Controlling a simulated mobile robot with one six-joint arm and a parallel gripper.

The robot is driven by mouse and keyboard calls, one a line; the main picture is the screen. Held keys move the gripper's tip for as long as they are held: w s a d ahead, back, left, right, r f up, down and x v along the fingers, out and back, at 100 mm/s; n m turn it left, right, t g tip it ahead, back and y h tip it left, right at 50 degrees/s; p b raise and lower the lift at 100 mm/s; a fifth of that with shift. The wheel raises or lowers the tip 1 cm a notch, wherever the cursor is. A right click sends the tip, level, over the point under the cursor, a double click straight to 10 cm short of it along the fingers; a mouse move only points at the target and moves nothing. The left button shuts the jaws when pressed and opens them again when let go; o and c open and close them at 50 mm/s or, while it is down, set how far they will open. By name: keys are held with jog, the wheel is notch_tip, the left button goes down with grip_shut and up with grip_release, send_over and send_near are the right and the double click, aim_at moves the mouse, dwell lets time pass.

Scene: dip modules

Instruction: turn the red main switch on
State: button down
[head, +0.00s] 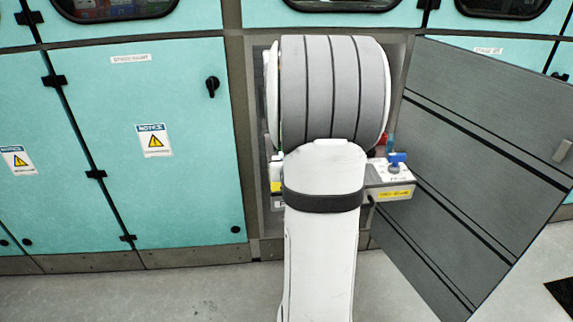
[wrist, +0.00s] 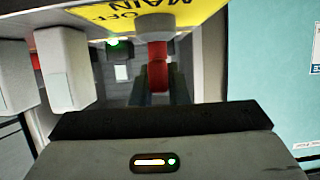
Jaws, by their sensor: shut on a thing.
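The red main switch (wrist: 157,77) shows in the wrist view as a red handle just under a yellow plate (wrist: 125,14) with the words MAIN and OFF, seen upside down. My gripper (wrist: 159,88) is shut on the red handle, with a dark finger on each side of it. In the head view my own arm hides the gripper and the switch. The exact angle of the handle is hard to read.
In the wrist view pale blocks (wrist: 66,68) stand left of the switch, and a green light (wrist: 119,47) glows behind. In the head view a grey cabinet door (head: 480,130) stands open at right, near a blue knob (head: 397,158). Teal cabinets (head: 130,200) line the left.

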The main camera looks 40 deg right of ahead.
jog(key=shift+r, duration=0.1)
jog(key=c, duration=1.4)
grip_release()
jog(key=p+v, duration=0.1)
jog(key=v, duration=0.6)
jog(key=shift+s+a, duration=0.15)
jog(key=shift+s, duration=0.2)
jog(key=shift+r+p, duration=0.15)
jog(key=shift+p, duration=0.15)
